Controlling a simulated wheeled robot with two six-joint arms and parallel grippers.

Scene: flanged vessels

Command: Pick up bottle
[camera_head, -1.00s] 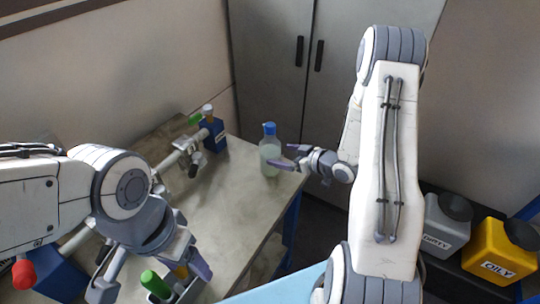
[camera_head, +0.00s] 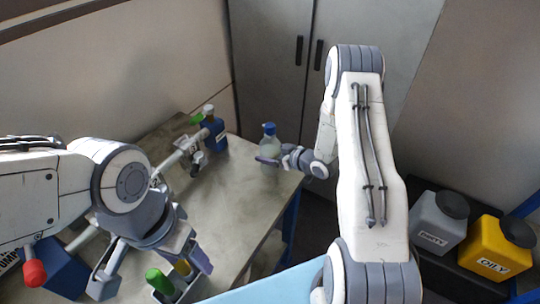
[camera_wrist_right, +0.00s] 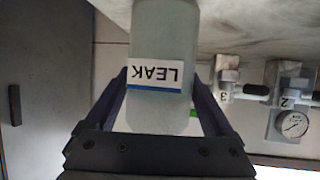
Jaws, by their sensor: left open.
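The bottle (camera_head: 269,146) is pale and translucent with a blue cap. It stands upright near the far right corner of the workbench (camera_head: 225,195). In the right wrist view the bottle (camera_wrist_right: 163,45) appears upside down, with a white LEAK label. My right gripper (camera_wrist_right: 160,85) has its purple fingers on either side of the bottle, with narrow gaps visible beside it. In the head view my right gripper (camera_head: 270,161) is at the bottle, partly covering its lower part. My left gripper (camera_head: 150,265) is open and empty at the near left, away from the bottle.
A tray with a green-capped item (camera_head: 158,281) is near my left gripper. Grey (camera_head: 437,222) and yellow (camera_head: 495,248) canisters stand at the right. The bench's middle is clear.

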